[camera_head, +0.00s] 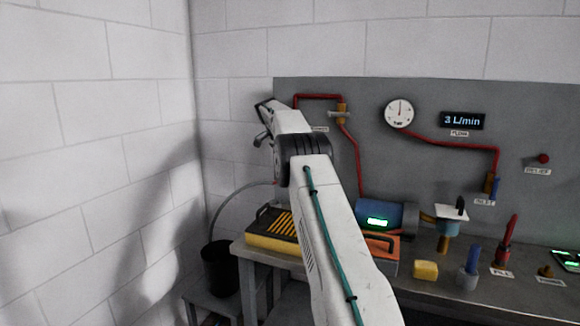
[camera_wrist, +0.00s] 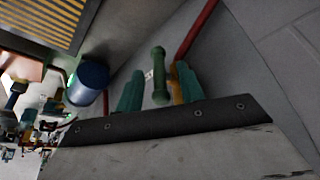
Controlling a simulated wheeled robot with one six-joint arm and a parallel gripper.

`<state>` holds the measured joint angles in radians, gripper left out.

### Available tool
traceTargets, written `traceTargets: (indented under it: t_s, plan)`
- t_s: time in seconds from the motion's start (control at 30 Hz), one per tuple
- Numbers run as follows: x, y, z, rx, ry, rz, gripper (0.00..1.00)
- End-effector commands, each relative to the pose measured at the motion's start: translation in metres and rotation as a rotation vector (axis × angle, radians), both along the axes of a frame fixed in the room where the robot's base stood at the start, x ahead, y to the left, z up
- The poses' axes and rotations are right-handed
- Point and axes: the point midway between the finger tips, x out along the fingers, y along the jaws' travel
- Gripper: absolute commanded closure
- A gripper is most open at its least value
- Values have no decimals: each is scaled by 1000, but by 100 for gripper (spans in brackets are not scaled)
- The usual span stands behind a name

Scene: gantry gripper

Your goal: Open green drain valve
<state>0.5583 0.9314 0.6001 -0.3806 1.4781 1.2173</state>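The green valve handle (camera_wrist: 159,75) shows in the wrist view as a rounded bar. The two teal fingers of my gripper (camera_wrist: 160,69) are spread, one on each side of it, with a visible gap on both sides. An orange valve body (camera_wrist: 178,86) shows beside the right finger, with a red pipe above it. I cannot tell how deep the handle sits between the fingers. In the head view my gripper (camera_head: 264,120) is at the panel's upper left, partly hidden by my wrist.
The grey panel (camera_head: 440,165) carries red pipes, a gauge (camera_head: 399,112), and a display (camera_head: 462,121) reading 3 L/min. The bench below holds a striped tray (camera_head: 270,240), a blue cylinder (camera_head: 387,214), a yellow block (camera_head: 425,270) and several tools. A white block wall (camera_head: 90,160) stands at left.

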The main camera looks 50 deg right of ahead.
Motion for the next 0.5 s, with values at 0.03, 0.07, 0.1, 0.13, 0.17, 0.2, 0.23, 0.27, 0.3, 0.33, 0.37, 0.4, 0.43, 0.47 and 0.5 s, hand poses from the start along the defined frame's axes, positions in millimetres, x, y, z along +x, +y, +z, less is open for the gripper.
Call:
traceTargets:
  t_s: [0.03,0.07,0.1,0.13,0.17,0.2,0.23,0.27,0.3,0.33,0.37,0.4,0.43,0.47,0.5]
  plan:
    - [2,4,9,-1,-2,1,62]
    - [2,6,14,-2,-3,1,62]
    - [2,8,20,-1,-2,0,62]
    - [3,9,24,-1,-2,0,62]
    - [3,11,28,-2,-2,-1,62]
    - [4,12,32,-1,-1,-1,62]
    - [4,13,35,-1,-1,-1,62]
    - [4,15,37,-1,-1,-2,62]
    - [4,16,40,-1,-1,-2,62]
    - [4,16,42,-1,-1,-2,62]
    - [4,17,43,0,-1,-2,62]
    - [4,17,44,0,-1,-2,62]
    - [4,17,44,0,-1,-2,62]
    - [4,17,44,0,0,-2,62]
    - [4,17,44,0,0,-2,62]
